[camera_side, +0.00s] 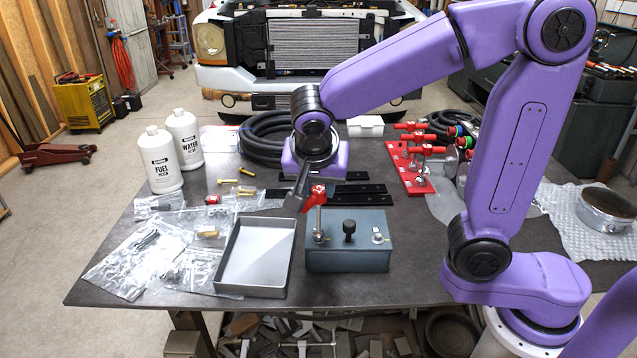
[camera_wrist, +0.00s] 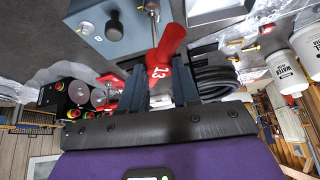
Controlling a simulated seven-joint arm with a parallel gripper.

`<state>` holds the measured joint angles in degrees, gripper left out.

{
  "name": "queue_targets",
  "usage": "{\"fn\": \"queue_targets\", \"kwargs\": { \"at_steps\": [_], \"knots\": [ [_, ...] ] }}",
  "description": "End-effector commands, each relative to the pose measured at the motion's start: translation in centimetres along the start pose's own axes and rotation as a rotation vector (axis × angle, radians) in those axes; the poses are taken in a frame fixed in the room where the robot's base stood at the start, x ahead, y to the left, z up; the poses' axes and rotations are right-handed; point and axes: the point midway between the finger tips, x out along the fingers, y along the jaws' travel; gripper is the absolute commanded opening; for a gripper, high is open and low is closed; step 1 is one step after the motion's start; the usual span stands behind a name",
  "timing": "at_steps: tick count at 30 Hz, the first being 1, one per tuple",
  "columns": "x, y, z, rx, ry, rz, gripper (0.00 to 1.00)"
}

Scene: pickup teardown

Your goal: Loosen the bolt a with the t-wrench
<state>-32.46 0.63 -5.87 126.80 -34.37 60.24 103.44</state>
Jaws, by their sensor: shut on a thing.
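A red-handled t-wrench (camera_side: 317,195) marked 13 stands tilted over the left end of a blue-grey box (camera_side: 346,255). Its metal shaft reaches down to a fitting (camera_side: 319,237) on the box top; the wrench end hides the bolt there, and I cannot tell whether it is fully seated. No label shows which bolt is bolt a. Another bolt (camera_side: 378,237) sits at the box's right end, and a black knob (camera_side: 349,228) is between them. My gripper (camera_side: 300,199) is shut on the red handle, which also shows between the fingers in the wrist view (camera_wrist: 168,48).
An empty grey tray (camera_side: 246,287) stands left of the box. A red rack (camera_side: 409,178) with more red-handled tools is at the back right. Two white bottles (camera_side: 161,161), plastic bags (camera_side: 136,259) and a black hose coil (camera_side: 262,139) occupy the left and back.

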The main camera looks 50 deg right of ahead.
Motion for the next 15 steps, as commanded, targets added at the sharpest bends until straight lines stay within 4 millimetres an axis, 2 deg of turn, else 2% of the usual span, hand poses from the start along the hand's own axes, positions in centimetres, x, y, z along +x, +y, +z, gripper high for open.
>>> {"fn": "queue_targets", "kwargs": {
  "at_steps": [15],
  "knots": [
    [0.43, 0.65, 0.06, -0.471, -0.017, -0.263, 0.00]
  ]
}}
